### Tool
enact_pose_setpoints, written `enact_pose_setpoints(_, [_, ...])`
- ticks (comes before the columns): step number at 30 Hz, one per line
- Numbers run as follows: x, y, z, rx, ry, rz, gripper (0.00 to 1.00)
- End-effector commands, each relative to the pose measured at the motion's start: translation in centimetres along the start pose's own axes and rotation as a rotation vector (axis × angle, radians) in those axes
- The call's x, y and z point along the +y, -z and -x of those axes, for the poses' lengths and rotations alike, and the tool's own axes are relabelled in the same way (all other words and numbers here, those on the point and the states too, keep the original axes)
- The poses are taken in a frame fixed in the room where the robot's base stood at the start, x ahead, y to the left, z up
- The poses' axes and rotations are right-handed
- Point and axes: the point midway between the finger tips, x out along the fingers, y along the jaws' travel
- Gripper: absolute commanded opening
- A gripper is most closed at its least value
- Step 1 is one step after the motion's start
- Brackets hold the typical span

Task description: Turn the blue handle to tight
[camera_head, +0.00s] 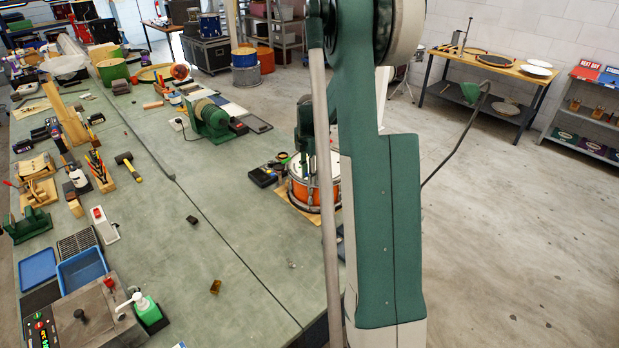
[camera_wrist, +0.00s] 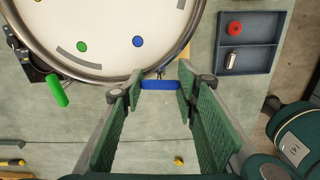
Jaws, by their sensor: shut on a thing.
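The blue handle (camera_wrist: 160,85) is a short bar at the near edge of the drum (camera_wrist: 70,62), in line with a blue dot on the drumhead. My gripper (camera_wrist: 161,78) is shut on the blue handle, with one green finger at each end of it. A green handle (camera_wrist: 57,91) sticks out from the drum's rim further left. In the head view the orange drum (camera_head: 328,192) stands at the right edge of the bench, partly behind my arm. The blue handle cannot be made out there.
A dark two-part tray (camera_wrist: 248,58) holds a red ring (camera_wrist: 234,28) and a small metal part, right of the drum. A small yellow thing (camera_wrist: 179,161) lies on the bench. A black device (camera_head: 263,176) sits left of the drum. The bench (camera_head: 215,245) in front is mostly clear.

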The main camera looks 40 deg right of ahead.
Motion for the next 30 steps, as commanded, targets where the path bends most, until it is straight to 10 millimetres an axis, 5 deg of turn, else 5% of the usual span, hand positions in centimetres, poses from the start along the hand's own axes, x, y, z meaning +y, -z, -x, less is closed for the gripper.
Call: enact_pose_setpoints(30, [0.04,0.02,-0.15,0.000,0.000,-0.883,0.19])
